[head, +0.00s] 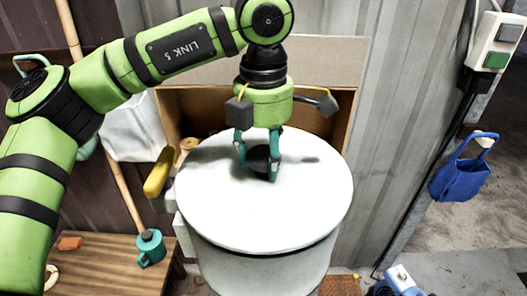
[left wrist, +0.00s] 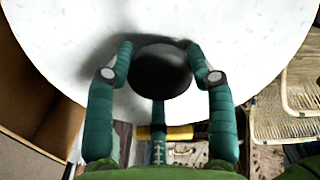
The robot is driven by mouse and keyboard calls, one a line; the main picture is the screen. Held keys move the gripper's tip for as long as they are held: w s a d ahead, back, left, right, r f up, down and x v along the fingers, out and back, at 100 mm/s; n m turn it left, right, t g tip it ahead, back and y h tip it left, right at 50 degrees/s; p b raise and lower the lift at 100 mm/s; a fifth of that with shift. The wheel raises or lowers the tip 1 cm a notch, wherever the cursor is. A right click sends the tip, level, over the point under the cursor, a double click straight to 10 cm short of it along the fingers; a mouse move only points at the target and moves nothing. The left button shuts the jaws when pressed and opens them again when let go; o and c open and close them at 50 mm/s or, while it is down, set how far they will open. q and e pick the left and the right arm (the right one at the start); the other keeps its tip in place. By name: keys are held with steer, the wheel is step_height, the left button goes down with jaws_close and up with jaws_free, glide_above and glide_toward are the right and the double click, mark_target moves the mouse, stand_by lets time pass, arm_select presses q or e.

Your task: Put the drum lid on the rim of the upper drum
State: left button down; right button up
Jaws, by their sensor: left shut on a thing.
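The drum lid (head: 300,215) is a large white disc with a black knob (head: 258,154) in its middle. It lies level over the top of the pale upper drum (head: 265,272). A dark line shows under its front edge; I cannot tell whether it rests on the rim or hovers just above. My left gripper (head: 257,168) points down, its teal fingers shut on the knob. In the left wrist view the fingers sit on both sides of the round knob (left wrist: 160,74). The lid hides the drum's rim. My right gripper is in neither view.
A yellow handle (head: 158,172) stands at the drum's left side. A cardboard box (head: 320,75) is close behind. A wooden table (head: 105,265) with a teal can (head: 150,246) is at lower left. A blue bag (head: 458,178) hangs at the right. A wicker piece (left wrist: 285,108) shows in the wrist view.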

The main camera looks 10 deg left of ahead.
arm_select(q)
steer(key=shift+r, duration=0.1)
steer(key=shift+c, duration=1.8)
jaws_free()
